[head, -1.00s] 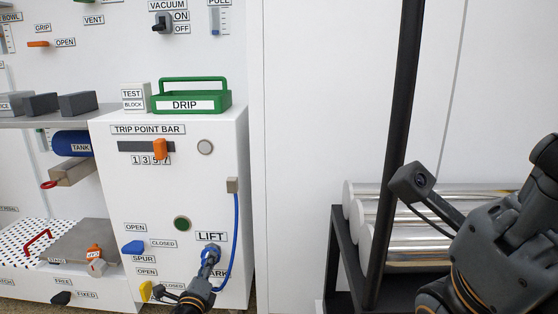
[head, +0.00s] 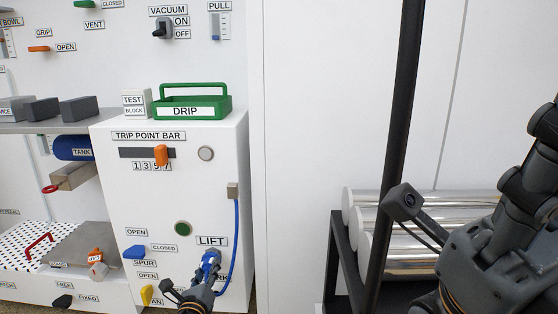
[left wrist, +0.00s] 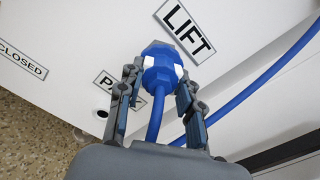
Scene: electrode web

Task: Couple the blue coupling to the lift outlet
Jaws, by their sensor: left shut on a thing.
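The blue coupling (head: 210,262) is at the white cabinet's front, just under the LIFT label (head: 211,240). It also shows in the left wrist view (left wrist: 160,68), with pale patches on its sides and its blue hose trailing back between my fingers. My left gripper (left wrist: 157,82) is shut on the coupling, one finger on each side. In the head view my left gripper (head: 206,282) comes up from below.
The hose (head: 236,250) loops up to a tan block (head: 232,191) on the cabinet's right side. The PARK label (left wrist: 112,86) is partly covered by my finger. A yellow lever (head: 147,294) sits left of my gripper. A dark post (head: 396,120) and silver rolls (head: 412,250) stand at right.

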